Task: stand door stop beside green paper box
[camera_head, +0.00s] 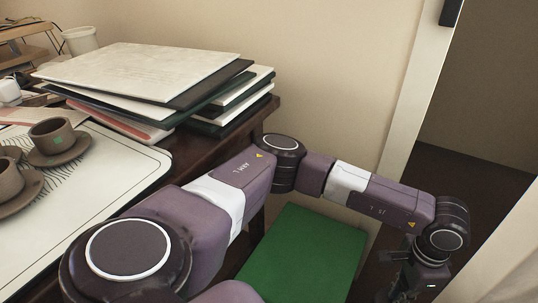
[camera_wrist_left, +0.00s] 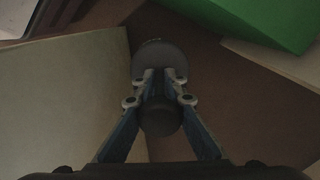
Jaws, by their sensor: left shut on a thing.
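The green paper box (camera_head: 305,255) stands low beside the dark desk, partly covered by my left arm in the head view. Its green side (camera_wrist_left: 250,18) also shows at the top right of the left wrist view. My left gripper (camera_wrist_left: 162,76) is shut on a dark grey, rounded door stop (camera_wrist_left: 160,118), held between its fingers. The box lies apart from the door stop in that view. In the head view the left gripper (camera_head: 400,287) is at the lower right, near the doorway, and the door stop is hard to make out. My right gripper is not in view.
The desk holds stacked folders (camera_head: 145,75), a white tray (camera_head: 120,175) and brown cups on saucers (camera_head: 57,150). A pale door frame (camera_head: 408,100) stands right of the wall. Brown floor (camera_wrist_left: 245,105) is bare between the door stop and the box.

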